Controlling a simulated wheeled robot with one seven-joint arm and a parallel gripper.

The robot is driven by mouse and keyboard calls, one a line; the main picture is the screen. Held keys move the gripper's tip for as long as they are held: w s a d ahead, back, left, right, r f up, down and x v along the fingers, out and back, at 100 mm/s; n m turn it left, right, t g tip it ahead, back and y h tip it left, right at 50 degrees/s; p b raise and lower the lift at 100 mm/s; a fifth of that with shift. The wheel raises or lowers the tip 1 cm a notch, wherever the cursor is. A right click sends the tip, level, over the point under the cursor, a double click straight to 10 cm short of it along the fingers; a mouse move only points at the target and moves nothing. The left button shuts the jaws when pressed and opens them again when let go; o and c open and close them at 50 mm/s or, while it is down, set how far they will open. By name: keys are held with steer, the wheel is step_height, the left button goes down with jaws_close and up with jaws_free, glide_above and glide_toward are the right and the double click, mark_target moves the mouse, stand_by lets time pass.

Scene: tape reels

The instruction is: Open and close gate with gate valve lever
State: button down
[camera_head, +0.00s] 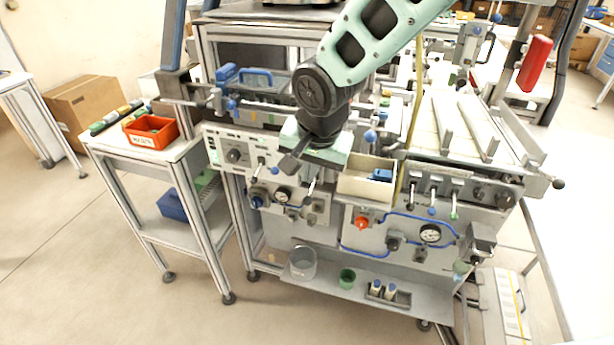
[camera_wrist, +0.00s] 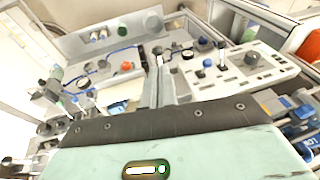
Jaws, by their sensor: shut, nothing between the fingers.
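My gripper (camera_head: 290,165) is shut and empty, in front of the left control panel (camera_head: 222,147) in the head view. In the wrist view its closed fingers (camera_wrist: 162,58) point at the machine front, with the panel's switches and knobs to their right. Several small levers stick out of the machine: a blue-tipped lever (camera_head: 432,210) and a green-tipped lever (camera_head: 454,214) on the right, and a lever (camera_head: 311,184) just below and right of the gripper. I cannot tell which one is the gate valve lever. The gate is not clearly identifiable.
A red-orange knob (camera_head: 361,223) and a pressure gauge (camera_head: 430,233) sit on the lower panel with blue tubing. An open beige box (camera_head: 362,187) juts out right of the gripper. A side table (camera_head: 184,150) with an orange bin (camera_head: 151,130) stands left. Floor on the left is clear.

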steer(key=s+r+b, duration=0.1)
steer(key=s+r, duration=0.3)
steer(key=r, duration=0.3)
steer(key=shift+s+r+b, duration=0.25)
steer(key=shift+s+b, duration=0.05)
steer(key=shift+d, duration=0.1)
steer(key=s+d+f+n+g, duration=0.1)
steer(key=s+d+f+n, duration=0.1)
steer(key=s+d+n, duration=0.3)
steer(key=s+d+f+n+g, duration=0.2)
steer(key=s+d+n, duration=0.4)
steer(key=s, duration=0.8)
steer(key=shift+s+d+f+n+h, duration=0.2)
steer(key=shift+d+f+n+h, duration=0.1)
steer(key=shift+f, duration=0.55)
steer(key=shift+a, duration=0.1)
stand_by(1.6)
